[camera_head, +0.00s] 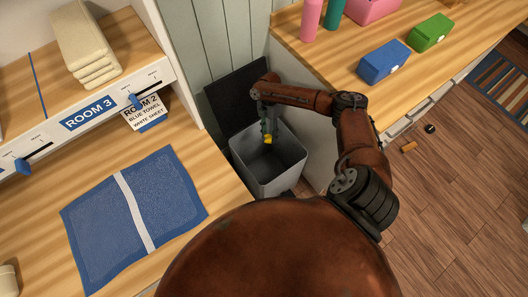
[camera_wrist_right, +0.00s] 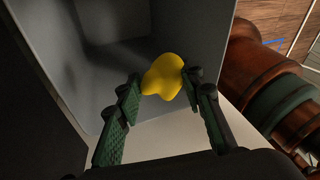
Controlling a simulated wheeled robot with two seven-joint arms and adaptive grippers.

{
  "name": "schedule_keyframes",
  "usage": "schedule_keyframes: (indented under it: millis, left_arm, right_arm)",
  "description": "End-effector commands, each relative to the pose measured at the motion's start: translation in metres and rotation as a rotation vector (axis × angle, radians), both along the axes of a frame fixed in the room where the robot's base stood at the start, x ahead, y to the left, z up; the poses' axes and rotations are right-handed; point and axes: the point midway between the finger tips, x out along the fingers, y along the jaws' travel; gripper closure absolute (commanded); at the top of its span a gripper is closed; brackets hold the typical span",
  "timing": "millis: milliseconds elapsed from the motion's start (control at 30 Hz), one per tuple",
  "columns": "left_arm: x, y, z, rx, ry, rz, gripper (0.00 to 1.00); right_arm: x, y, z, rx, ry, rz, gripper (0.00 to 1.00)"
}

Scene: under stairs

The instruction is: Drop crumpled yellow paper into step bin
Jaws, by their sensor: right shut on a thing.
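The step bin (camera_head: 287,178) is a grey open box on the floor between the two counters, with its dark lid (camera_head: 236,98) raised at the back. My right gripper (camera_head: 267,131) points down over the bin's opening. It is shut on the crumpled yellow paper (camera_head: 268,140). In the right wrist view the yellow paper (camera_wrist_right: 163,77) sits between the tips of the green-padded fingers (camera_wrist_right: 160,90), with the bin's grey inner walls (camera_wrist_right: 115,60) beyond it. My left gripper is in neither view.
The left counter holds a blue towel (camera_head: 105,215), folded cream towels (camera_head: 85,45) and a labelled shelf (camera_head: 90,112). The right counter carries a blue box (camera_head: 383,62), a green box (camera_head: 430,33) and bottles (camera_head: 312,18). Small items (camera_head: 409,147) lie on the wooden floor.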

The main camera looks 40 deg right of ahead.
Motion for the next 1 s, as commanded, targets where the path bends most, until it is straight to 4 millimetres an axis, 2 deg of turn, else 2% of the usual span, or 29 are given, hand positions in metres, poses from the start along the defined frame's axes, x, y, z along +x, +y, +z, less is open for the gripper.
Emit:
schedule_keyframes:
  millis: [33,67,333,667,767,1000]
  left_arm:
    - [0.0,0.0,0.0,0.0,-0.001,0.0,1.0]
    - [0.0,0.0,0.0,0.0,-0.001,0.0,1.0]
    - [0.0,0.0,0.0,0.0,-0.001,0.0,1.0]
    - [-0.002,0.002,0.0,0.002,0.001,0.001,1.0]
    - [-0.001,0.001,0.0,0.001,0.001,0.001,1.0]
    - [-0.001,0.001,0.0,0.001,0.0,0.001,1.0]
  right_arm:
    - [0.0,0.0,0.0,0.0,0.0,0.0,1.0]
    - [0.0,0.0,0.0,0.0,0.0,0.0,0.63]
    - [0.0,0.0,0.0,0.0,0.0,0.0,0.44]
    - [0.001,-0.001,0.003,0.0,-0.001,0.0,0.44]
    - [0.005,-0.005,0.013,-0.001,-0.002,-0.001,0.44]
    - [0.02,-0.017,0.057,-0.001,-0.003,-0.001,0.44]
